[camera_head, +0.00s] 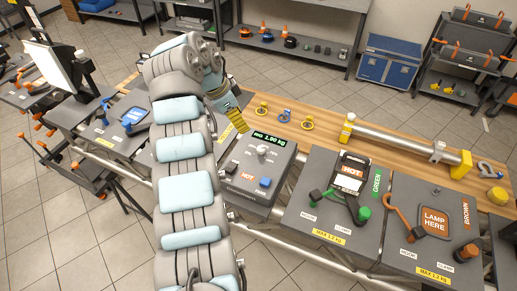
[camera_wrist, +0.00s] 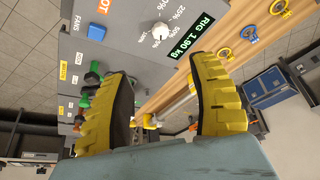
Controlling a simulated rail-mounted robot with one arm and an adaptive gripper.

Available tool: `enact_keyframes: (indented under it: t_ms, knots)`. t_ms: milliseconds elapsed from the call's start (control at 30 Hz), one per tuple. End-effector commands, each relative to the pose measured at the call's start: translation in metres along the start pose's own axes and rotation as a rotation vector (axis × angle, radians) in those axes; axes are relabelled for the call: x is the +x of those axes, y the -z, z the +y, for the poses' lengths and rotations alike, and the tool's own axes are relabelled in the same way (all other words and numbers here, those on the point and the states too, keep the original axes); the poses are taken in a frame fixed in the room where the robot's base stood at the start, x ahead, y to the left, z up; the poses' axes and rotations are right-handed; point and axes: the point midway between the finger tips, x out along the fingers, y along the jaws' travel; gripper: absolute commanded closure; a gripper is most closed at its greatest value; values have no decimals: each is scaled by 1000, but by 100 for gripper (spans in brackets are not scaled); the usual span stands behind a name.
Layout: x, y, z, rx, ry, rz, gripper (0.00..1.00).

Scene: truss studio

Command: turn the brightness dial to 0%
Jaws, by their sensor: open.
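The brightness dial is a white knob (camera_head: 262,150) on a grey control box (camera_head: 245,192) in the head view. It also shows at the top of the wrist view (camera_wrist: 160,32), with percentage marks around it, 25% and 50% among them. Its exact setting is too small to read. My gripper (camera_head: 238,120), with yellow ridged fingers, is just up and left of the box in the head view. In the wrist view my gripper (camera_wrist: 168,70) has its fingers wide apart with nothing between them. The dial is beyond the fingertips, apart from them.
The box has a green display (camera_head: 268,137) reading 1.90 kg, a blue button (camera_head: 265,182) and a HOT label. Grey panels with a green-tagged clamp (camera_head: 363,213) and an orange hook (camera_head: 400,212) lie to the right. Yellow and blue rings (camera_head: 285,116) stand on the wooden bench behind.

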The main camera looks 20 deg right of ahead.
Motion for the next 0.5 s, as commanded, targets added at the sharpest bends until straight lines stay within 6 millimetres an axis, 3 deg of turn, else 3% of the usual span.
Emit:
enact_keyframes:
  t_ms: [500]
  knots:
    - [90, 1, 0, 0, 1, 2, 39]
